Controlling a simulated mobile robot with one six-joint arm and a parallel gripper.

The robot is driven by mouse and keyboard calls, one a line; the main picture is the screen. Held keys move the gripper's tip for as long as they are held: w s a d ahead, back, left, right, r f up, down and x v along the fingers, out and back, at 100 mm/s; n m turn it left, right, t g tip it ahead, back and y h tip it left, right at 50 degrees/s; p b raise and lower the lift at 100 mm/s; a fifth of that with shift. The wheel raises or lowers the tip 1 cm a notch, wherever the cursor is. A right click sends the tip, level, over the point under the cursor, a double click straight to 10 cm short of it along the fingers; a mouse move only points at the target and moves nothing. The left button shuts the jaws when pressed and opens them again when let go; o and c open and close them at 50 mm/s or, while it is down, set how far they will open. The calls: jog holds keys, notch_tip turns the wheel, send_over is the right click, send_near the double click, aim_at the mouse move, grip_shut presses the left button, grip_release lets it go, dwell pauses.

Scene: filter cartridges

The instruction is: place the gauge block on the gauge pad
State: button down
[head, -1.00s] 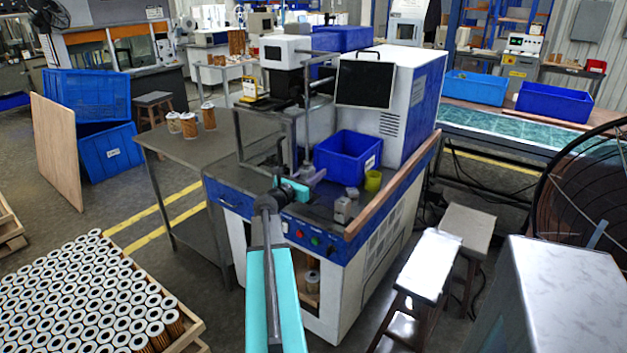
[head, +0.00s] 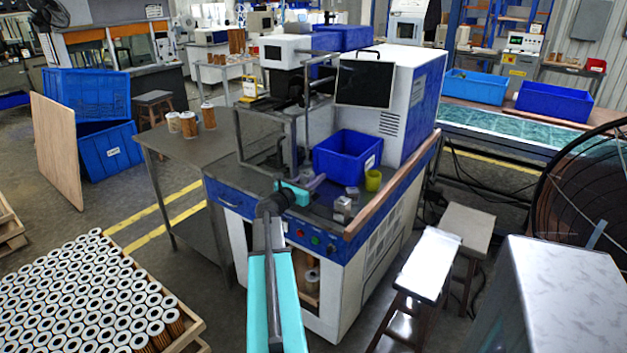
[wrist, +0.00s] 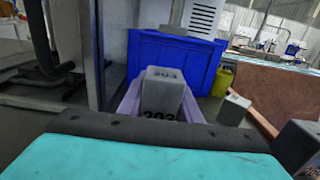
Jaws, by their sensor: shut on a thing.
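A grey gauge block (wrist: 165,92) marked 303 stands upright between the purple fingers of my gripper (wrist: 165,108) in the wrist view. My gripper is shut on it. In the head view, my gripper (head: 316,183) is over the front of the machine's dark worktop, before a blue bin. The held block is hard to make out there. Two other grey blocks are to its right: one near the yellow cup (wrist: 234,108) and one closer to the front edge (wrist: 300,148). I cannot make out the gauge pad in either view.
The blue bin (head: 346,157) stands behind my gripper, with a yellow cup (head: 373,180) at its right. A metal frame (head: 268,140) rises at the left. A wooden rail (head: 395,184) edges the worktop's right side. Dark worktop (head: 240,172) is bare at left.

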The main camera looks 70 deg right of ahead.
jog(key=shift+f, duration=0.35)
jog(key=shift+f, duration=0.1)
jog(key=c, duration=1.3)
grip_release()
jog(key=shift+a, duration=0.1)
jog(key=b+v, duration=0.1)
jog(key=v, duration=0.9)
jog(key=shift+a, duration=0.35)
jog(key=shift+w+a, duration=0.25)
jog(key=shift+a, duration=0.3)
